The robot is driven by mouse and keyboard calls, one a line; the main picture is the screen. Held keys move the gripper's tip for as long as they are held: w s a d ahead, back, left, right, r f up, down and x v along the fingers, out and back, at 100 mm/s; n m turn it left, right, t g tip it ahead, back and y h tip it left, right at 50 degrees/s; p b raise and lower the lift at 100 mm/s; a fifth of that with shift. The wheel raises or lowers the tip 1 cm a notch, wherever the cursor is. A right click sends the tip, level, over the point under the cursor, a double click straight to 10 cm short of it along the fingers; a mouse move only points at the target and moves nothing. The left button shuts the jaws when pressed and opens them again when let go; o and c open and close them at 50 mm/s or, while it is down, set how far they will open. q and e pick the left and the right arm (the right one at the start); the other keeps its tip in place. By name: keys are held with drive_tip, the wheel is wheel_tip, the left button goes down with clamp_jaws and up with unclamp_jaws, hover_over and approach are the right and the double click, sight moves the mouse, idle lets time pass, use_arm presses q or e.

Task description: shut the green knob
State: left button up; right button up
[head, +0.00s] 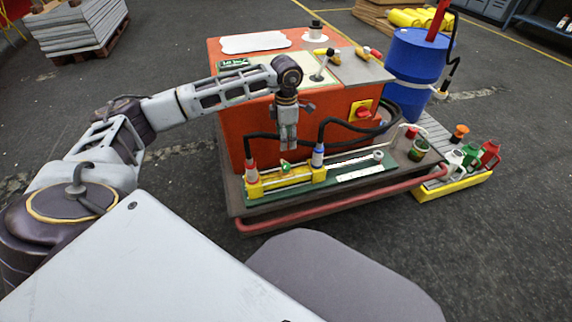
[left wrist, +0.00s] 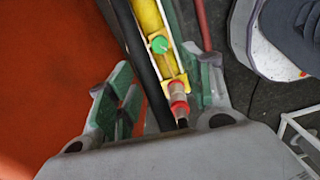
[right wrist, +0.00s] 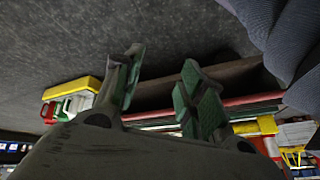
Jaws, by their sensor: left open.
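The green knob (head: 285,165) sits on the yellow valve block at the front of the orange machine. It also shows in the left wrist view (left wrist: 159,45), on the yellow bar between my left fingers, farther off. My left gripper (head: 288,146) points down just above the knob in the head view, in front of the orange side wall. It is open and holds nothing. My right gripper shows only in the right wrist view (right wrist: 162,68). Its green-padded fingers are apart with nothing between them.
The yellow block (head: 252,188) carries red-collared (head: 251,166) and blue-collared (head: 318,155) hose fittings with black hoses. A red rail (head: 330,206) runs along the front edge. A blue barrel (head: 417,65) and a yellow tray (head: 458,187) with small cans stand at the right.

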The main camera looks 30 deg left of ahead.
sight(286, 166)
use_arm(q)
wheel_tip(286, 166, down, 12)
drive_tip(key=b, duration=0.3)
drive_tip(key=shift+r+b, duration=0.15)
drive_tip(key=shift+b, duration=0.25)
drive_tip(key=shift+f+b, duration=0.3)
drive_tip(key=shift+f, duration=0.65)
use_arm(e)
wheel_tip(286, 166, down, 8)
drive_tip(key=a+t+y, duration=0.1)
drive_tip(key=shift+w+a+m+t, duration=0.2)
drive_tip(key=shift+a+m+t, duration=0.1)
drive_tip(key=shift+m, duration=0.1)
use_arm(q)
drive_tip(key=shift+c, duration=0.4)
use_arm(e)
drive_tip(key=shift+r, duration=0.1)
use_arm(q)
drive_tip(key=c, duration=1)
